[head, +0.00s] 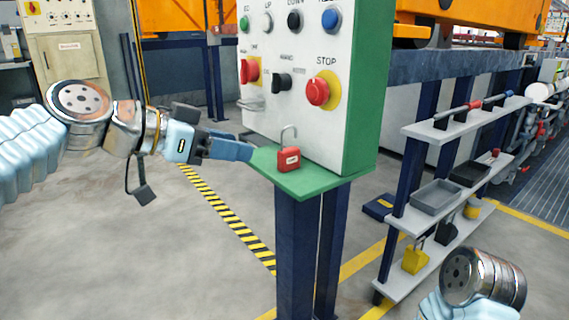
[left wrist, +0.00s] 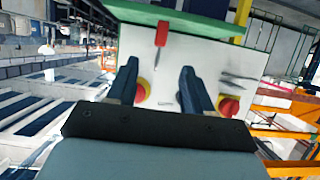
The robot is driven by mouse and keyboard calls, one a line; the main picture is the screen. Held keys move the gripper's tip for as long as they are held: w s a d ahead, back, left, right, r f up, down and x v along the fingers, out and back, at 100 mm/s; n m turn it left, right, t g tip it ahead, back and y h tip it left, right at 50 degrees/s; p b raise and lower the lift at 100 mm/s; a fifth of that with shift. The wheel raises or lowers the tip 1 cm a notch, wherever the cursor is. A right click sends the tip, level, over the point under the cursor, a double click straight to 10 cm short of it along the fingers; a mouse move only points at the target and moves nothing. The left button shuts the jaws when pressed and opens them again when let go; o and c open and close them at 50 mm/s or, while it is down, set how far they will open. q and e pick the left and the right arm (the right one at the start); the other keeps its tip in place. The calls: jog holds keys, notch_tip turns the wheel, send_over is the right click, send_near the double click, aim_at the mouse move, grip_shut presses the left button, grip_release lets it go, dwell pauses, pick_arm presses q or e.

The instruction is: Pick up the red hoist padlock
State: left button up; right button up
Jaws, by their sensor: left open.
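The red hoist padlock (head: 289,159) stands upright on the green ledge (head: 317,186) below the control panel, its metal shackle pointing up. My left gripper (head: 248,149) reaches in from the left at about the padlock's height. Its fingertips are just left of the padlock, apart from it as far as I can tell. In the left wrist view the padlock (left wrist: 162,34) lies beyond and between the two open blue fingers (left wrist: 158,82), near the green edge. Nothing is in the jaws. My right arm shows at the lower right of the head view, but its gripper is out of sight.
The white control panel (head: 290,120) with a red STOP button (head: 318,92) rises right behind the padlock. A shelf rack (head: 440,191) with trays and a yellow padlock (head: 415,260) stands at the right. Open floor lies at the left.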

aim_at(279, 156)
pick_arm(q)
jog(key=x, duration=1.2)
jog(key=shift+w+d+f+p, duration=0.2)
jog(key=shift+d+f+p, duration=0.05)
jog(key=shift+f+p, duration=0.05)
jog(key=shift+c, duration=0.3)
grip_shut()
